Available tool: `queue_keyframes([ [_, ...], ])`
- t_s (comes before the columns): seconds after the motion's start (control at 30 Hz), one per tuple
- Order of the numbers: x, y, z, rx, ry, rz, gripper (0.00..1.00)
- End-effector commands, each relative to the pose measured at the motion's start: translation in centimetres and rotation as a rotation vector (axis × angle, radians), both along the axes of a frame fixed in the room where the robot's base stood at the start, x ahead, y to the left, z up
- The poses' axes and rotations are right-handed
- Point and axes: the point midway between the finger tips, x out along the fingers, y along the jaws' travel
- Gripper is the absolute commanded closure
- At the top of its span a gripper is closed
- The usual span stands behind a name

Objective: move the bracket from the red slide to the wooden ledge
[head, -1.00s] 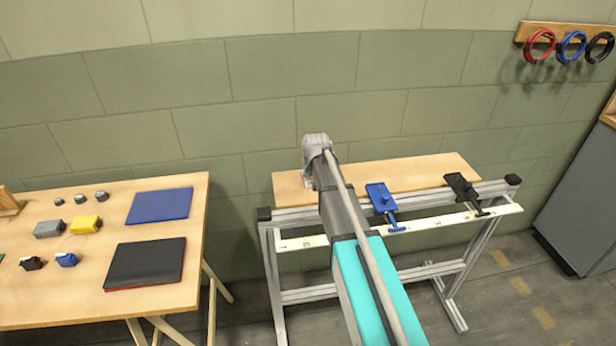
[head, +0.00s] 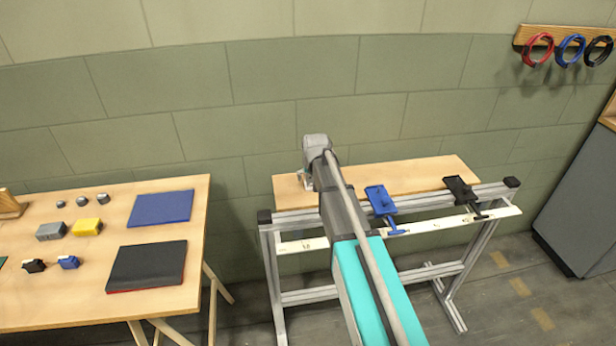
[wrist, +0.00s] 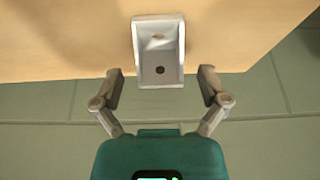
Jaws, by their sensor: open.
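The bracket (wrist: 158,52), a pale grey open-topped piece with two holes, is on the wooden ledge (wrist: 60,35) in the wrist view. Its near end reaches slightly past the ledge's edge. My gripper (wrist: 161,71) is open, with one finger on either side of the bracket's near end and a gap on both sides. In the head view the ledge (head: 425,174) runs along the back of a metal frame, and my wrist is over its left part. The red slide is not visible; my arm covers part of the rail.
A blue slide (head: 381,199) and a black slide (head: 461,190) sit on the scaled rail right of my arm. A table (head: 110,225) with small parts and two flat pads stands at left. Cables (head: 570,48) hang on the wall. The ledge's right part is clear.

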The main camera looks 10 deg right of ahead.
Motion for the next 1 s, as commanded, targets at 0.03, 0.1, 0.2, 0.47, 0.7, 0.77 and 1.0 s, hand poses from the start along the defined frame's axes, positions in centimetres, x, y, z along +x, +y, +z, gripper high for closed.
queue_keyframes([
  [0.03, -0.2, 0.0, 0.7, 0.000, 0.000, 0.000, 0.06],
  [0.1, -0.5, 0.0, 1.3, 0.000, 0.000, 0.000, 0.06],
  [0.2, -0.8, 0.0, 2.2, 0.000, 0.000, 0.000, 0.06],
  [0.47, -1.7, 0.0, 4.4, 0.000, 0.000, 0.000, 0.06],
  [0.7, -2.6, 0.0, 6.4, 0.000, 0.000, 0.000, 0.06],
  [0.77, -2.8, 0.0, 6.9, 0.000, 0.000, 0.000, 0.06],
  [1.0, -3.6, 0.0, 8.8, 0.000, 0.000, 0.000, 0.06],
])
